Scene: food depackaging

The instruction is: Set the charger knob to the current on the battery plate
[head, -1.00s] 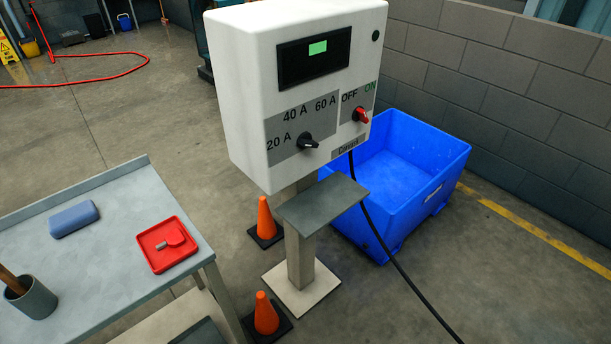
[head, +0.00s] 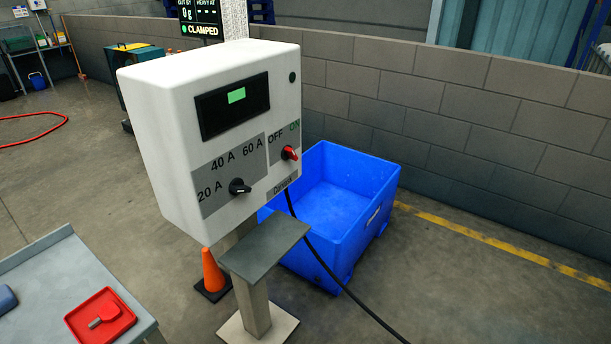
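The charger (head: 165,110) is a white box on a post, with a dark display showing a small green patch (head: 236,96). Its black current knob (head: 239,187) sits on a grey panel marked 20 A, 40 A and 60 A. I cannot tell for sure which mark the knob points to. A red switch knob (head: 289,153) sits to its right, under OFF and ON. No battery plate can be made out in view. Neither of my grippers is in view.
A grey shelf (head: 265,248) juts from the post below the box. A blue bin (head: 335,190) stands behind right, with a black cable (head: 345,288) running past it. An orange cone (head: 211,272) stands by the post. A grey table (head: 50,270) with a red tray (head: 78,322) is lower left.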

